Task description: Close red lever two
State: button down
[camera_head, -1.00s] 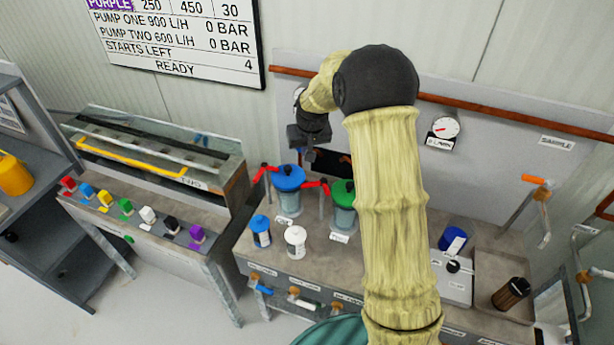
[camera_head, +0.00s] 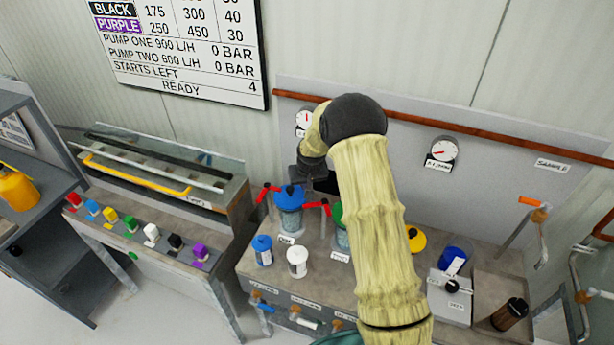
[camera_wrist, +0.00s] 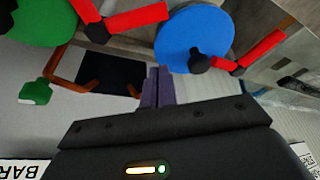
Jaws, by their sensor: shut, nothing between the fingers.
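Two red levers show in the head view. One red lever (camera_head: 265,191) is left of the blue-lidded vessel (camera_head: 289,197). The other red lever (camera_head: 322,208) is between that vessel and the green-lidded one (camera_head: 338,214). I cannot tell from a label which is two. My gripper (camera_head: 322,187) is over the bench behind the blue lid. In the wrist view its shut, empty fingers (camera_wrist: 157,88) sit close to the middle red lever (camera_wrist: 135,20) and the blue lid (camera_wrist: 195,38), apart from both. The other red lever (camera_wrist: 262,48) is at right there. My arm hides part of the green-lidded vessel.
A blue bottle (camera_head: 262,250) and a white bottle (camera_head: 297,262) stand in front of the vessels. A yellow lid (camera_head: 416,240) and blue cup (camera_head: 455,257) are at right. Gauges (camera_head: 441,152) are on the back panel. A green knob (camera_wrist: 36,92) shows in the wrist view.

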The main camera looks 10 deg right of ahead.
jog(key=s, duration=0.1)
jog(key=s+f+p, duration=0.1)
jog(key=s+p, duration=0.1)
jog(key=shift+s+d+f, duration=0.15)
jog(key=shift+s+f, duration=0.1)
jog(key=shift+f, duration=0.15)
